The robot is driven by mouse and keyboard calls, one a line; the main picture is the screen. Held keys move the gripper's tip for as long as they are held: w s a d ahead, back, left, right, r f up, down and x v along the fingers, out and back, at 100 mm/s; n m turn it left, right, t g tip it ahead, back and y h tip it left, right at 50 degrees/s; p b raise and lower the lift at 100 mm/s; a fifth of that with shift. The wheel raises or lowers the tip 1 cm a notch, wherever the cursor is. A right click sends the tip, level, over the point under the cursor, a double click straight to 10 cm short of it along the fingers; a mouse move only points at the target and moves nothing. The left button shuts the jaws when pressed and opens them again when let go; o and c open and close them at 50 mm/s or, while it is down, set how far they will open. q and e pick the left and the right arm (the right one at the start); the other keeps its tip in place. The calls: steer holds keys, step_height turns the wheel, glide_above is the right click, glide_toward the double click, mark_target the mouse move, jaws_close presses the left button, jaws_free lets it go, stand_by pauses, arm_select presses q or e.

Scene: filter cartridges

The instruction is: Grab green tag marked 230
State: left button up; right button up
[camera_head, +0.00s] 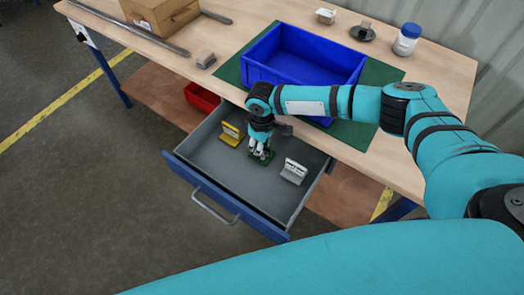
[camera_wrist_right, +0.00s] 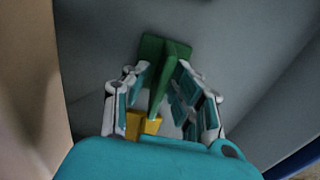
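The green tag (camera_head: 263,158) stands in the open grey drawer (camera_head: 212,152), between a yellow tag (camera_head: 231,134) and a white tag (camera_head: 294,172). My right gripper (camera_head: 260,148) points down over the green tag and hides much of it. In the right wrist view the green tag (camera_wrist_right: 165,52) has its upright fin between the fingers of my right gripper (camera_wrist_right: 162,72). The fingers are apart, with gaps showing beside the fin. Part of the yellow tag (camera_wrist_right: 147,123) shows behind the fingers. The number 230 cannot be read. My left gripper is not in view.
A blue bin (camera_head: 300,57) sits on a green mat (camera_head: 385,72) on the table above the drawer. A white jar with a blue lid (camera_head: 406,40) and a cardboard box (camera_head: 160,13) stand at the back.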

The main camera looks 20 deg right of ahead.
jaws_close()
steer(key=shift+r, duration=0.1)
